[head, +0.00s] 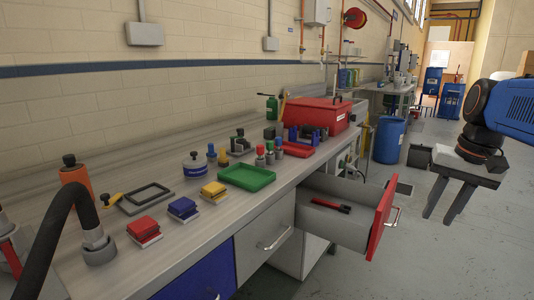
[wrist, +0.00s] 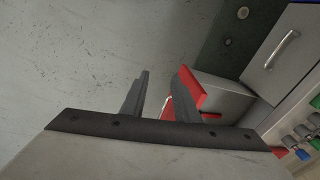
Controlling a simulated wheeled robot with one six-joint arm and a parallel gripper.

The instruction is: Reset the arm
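My arm enters at the right of the head view, and my gripper (head: 441,217) hangs over the open floor, right of the bench and clear of it. Its two fingers point down and stand apart with nothing between them. In the wrist view my gripper (wrist: 163,80) also shows two dark, separated fingers. Past them lie the grey floor and the open drawer, whose red front (wrist: 191,88) appears close behind the right finger. I cannot judge that distance exactly.
The drawer with a red front (head: 382,218) stands pulled out from the bench (head: 150,257), a red-handled tool (head: 328,204) inside. The bench carries a green tray (head: 247,178), a red toolbox (head: 315,114) and coloured blocks. A blue barrel (head: 388,140) stands behind.

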